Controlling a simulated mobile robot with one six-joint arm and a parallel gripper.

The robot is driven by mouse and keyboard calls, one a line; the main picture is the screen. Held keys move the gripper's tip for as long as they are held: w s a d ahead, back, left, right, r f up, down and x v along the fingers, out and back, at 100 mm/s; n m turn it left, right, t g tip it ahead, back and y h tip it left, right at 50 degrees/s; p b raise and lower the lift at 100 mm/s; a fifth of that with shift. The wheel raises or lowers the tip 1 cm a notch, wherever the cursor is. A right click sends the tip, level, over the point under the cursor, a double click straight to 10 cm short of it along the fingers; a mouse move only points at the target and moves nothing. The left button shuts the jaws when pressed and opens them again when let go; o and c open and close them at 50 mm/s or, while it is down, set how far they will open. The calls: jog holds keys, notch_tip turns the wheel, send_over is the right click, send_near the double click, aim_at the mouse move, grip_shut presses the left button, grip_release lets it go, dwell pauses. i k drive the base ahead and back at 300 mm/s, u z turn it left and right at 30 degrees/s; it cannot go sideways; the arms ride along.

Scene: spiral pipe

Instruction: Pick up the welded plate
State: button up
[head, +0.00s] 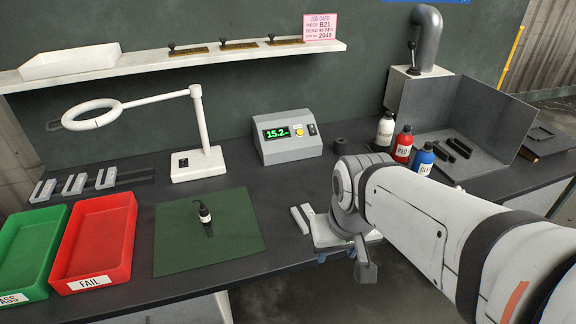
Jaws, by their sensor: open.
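No thing is plainly the welded plate from this view. A small pale piece with a dark lengthwise line (300,219) lies on the dark bench, just left of my arm's end; I cannot tell whether it is the plate. A pale flat surface (323,238) with blue at its lower edge shows beside it, partly hidden by my arm. My gripper (365,271) points down in front of this surface, near the bench's front edge. Its fingers are poorly seen, and nothing shows held in them.
Red FAIL tray (128,224) and green tray (24,264) stand farther left. A magnifier lamp (203,150), meter (288,148) and several bottles (403,146) stand behind.

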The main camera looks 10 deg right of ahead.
aim_at(302, 214)
jog(key=z, duration=1.65)
jog(key=k, duration=0.9)
jog(key=u, duration=0.75)
jog(key=i, duration=1)
jog(key=u, duration=0.05)
